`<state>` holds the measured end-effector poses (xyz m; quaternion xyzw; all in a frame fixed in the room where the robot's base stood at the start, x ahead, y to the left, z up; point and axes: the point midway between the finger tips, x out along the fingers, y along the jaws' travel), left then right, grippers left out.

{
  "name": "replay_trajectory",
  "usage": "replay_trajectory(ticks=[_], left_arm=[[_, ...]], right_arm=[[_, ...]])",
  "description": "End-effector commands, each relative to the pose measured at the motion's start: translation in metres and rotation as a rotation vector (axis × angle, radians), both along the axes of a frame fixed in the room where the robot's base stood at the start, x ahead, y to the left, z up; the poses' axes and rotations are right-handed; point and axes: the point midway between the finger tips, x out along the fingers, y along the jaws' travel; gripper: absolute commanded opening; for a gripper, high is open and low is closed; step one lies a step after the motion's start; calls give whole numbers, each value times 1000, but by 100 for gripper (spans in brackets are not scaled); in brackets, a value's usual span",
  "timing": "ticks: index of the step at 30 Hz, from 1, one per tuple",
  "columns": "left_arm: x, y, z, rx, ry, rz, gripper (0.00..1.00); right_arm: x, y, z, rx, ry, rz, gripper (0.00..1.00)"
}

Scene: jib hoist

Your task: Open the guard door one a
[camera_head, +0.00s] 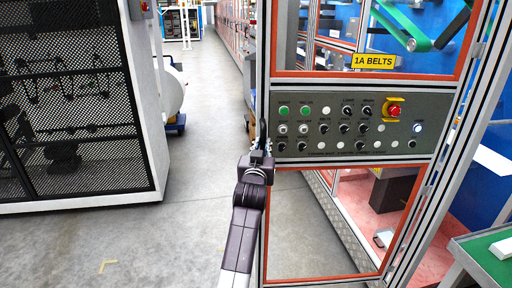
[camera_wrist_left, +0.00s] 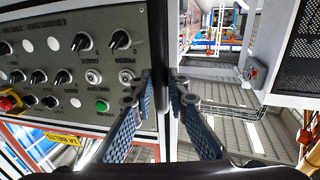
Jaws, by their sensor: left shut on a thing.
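The guard door (camera_head: 267,215) is a metal frame with orange-edged windows and a grey control panel (camera_head: 340,100) across its middle. A yellow sign reading 1A BELTS (camera_head: 373,62) sits above the panel. My left gripper (camera_head: 257,152) is at the door's left edge, level with the lower part of the panel. The exact contact is partly hidden by the fingers. I cannot tell how far the door stands open. My right gripper is not in view.
A white cabinet with black mesh (camera_head: 75,105) stands at left. A red emergency button (camera_head: 394,111) sits on the panel. A green-topped table (camera_head: 490,262) is at lower right.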

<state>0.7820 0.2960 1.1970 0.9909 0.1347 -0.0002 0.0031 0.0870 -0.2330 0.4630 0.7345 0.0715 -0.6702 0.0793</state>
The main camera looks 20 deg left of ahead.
Motion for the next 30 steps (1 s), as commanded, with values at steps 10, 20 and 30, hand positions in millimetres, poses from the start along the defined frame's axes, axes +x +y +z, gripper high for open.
replay_trajectory(ticks=[10, 20, 30], left_arm=[[3, -13, 5, -7, -11, -21, 17], [2, -12, 4, -4, -9, -19, 22], [2, -11, 6, -3, -9, -18, 22]], right_arm=[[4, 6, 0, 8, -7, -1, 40], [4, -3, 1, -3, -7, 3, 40], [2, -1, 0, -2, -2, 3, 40]])
